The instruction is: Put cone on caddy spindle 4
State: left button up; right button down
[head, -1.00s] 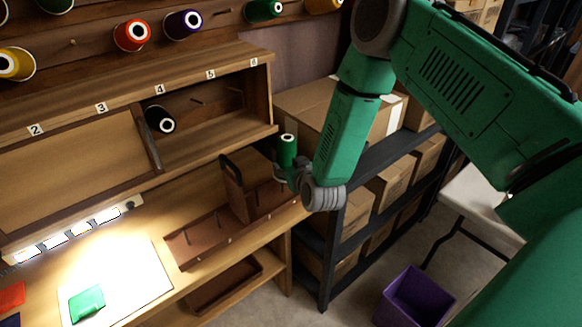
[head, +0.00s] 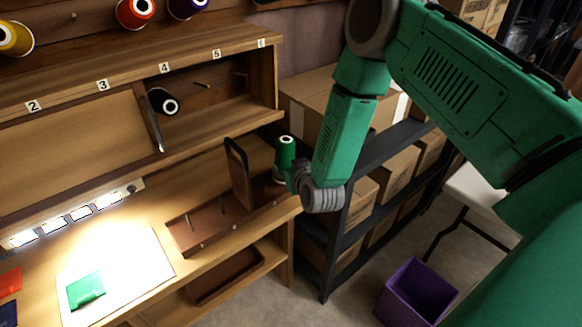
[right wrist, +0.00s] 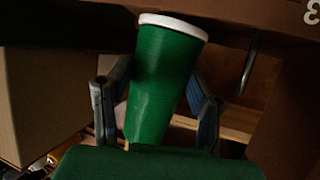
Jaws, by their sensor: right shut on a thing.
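A green thread cone (head: 286,150) with a white rim is held upright in my right gripper (head: 283,176), just right of the caddy's tall handle. The right wrist view shows the same cone (right wrist: 165,80) between both fingers. The caddy (head: 222,234) is a brown wooden tray with a raised central handle (head: 240,175) and thin upright spindles, standing on the bench's right end. The cone looks above or beside the caddy's right end; I cannot tell whether it touches a spindle. My left gripper is out of view.
A numbered wooden cubby shelf (head: 170,62) holds a black cone (head: 162,101). A lit white mat (head: 150,258) with a green packet (head: 86,290) lies on the bench. A dark rack (head: 328,265) with cardboard boxes and a purple bin (head: 417,292) stand to the right.

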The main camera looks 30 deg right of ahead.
jog(key=shift+a, duration=0.25)
jog(key=shift+d+f, duration=0.15)
jog(key=shift+d, duration=0.35)
jog(key=shift+d+f, duration=0.25)
jog(key=shift+f, duration=0.05)
jog(key=shift+a+r, duration=0.1)
jog(key=c, duration=1.1)
grip_release()
jog(key=shift+a, duration=0.15)
jog(key=shift+c, duration=0.2)
jog(key=o, duration=0.5)
jog(key=shift+a+r, duration=0.1)
jog(key=shift+a, duration=0.05)
jog(key=shift+c, duration=0.2)
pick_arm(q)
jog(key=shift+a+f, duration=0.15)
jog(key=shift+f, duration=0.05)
pick_arm(e)
jog(key=shift+a, duration=0.2)
